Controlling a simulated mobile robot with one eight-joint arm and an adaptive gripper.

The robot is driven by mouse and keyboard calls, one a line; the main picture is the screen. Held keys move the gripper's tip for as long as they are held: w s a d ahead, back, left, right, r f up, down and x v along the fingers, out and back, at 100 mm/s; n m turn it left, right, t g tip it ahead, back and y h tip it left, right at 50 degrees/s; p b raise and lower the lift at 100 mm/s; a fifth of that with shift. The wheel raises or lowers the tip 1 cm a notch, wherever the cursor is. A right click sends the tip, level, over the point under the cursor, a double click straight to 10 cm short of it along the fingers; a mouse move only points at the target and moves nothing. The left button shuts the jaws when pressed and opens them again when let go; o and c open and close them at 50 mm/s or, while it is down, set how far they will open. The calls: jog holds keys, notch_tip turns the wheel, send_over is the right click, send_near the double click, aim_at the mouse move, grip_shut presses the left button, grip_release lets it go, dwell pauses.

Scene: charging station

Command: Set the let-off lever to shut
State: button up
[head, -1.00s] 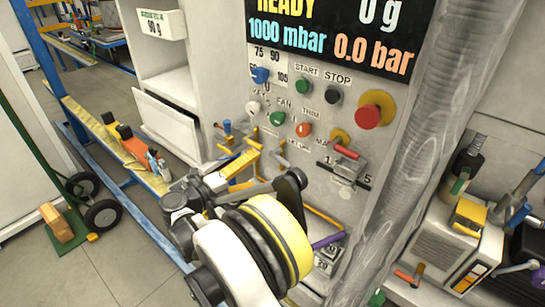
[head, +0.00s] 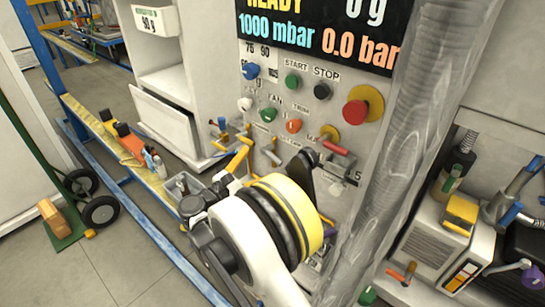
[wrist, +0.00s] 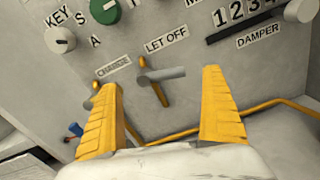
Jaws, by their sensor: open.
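My gripper (wrist: 160,78) is open, with one yellow finger on each side of the lever; I see no clear contact. In the head view the lever (head: 272,153) is small, close to the right of the yellow fingers, and its label is mostly hidden.
The charge lever (wrist: 96,98) stands close by the left finger. A yellow rail (wrist: 270,104) runs below. The key switch (wrist: 60,39), green fan knob (wrist: 104,10) and damper slider (wrist: 240,28) are above. The red-handled lever (head: 336,148) and grey hose (head: 425,110) lie right of my arm.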

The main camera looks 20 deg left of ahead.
aim_at(271, 156)
jog(key=b+x, duration=0.1)
jog(key=x, duration=0.5)
jog(key=shift+s, duration=0.1)
